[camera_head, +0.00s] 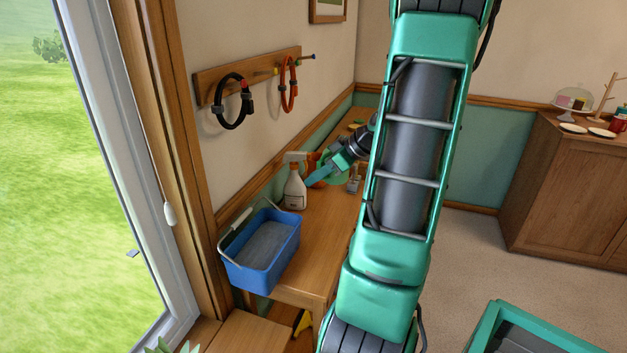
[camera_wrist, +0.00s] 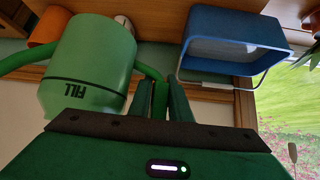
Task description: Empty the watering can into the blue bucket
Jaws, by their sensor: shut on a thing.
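The blue bucket (camera_head: 258,268) stands on the near end of the wooden desk, with its handle folded to one side; it also shows in the wrist view (camera_wrist: 235,25). The green watering can (camera_wrist: 88,65), marked FILL, fills the left of the wrist view, where the lettering appears upside down. My gripper (camera_wrist: 165,95) is shut on the can's green handle. In the head view my gripper is over the desk beyond the spray bottle, and the can is mostly hidden there. I cannot tell whether the can is tilted, and its contents are not visible.
A white spray bottle (camera_head: 295,188) stands on the desk (camera_head: 318,235) between the bucket and my gripper. A wall rack (camera_head: 250,75) holds a black and an orange loop. A window is at the left; a wooden cabinet (camera_head: 565,190) stands at the right.

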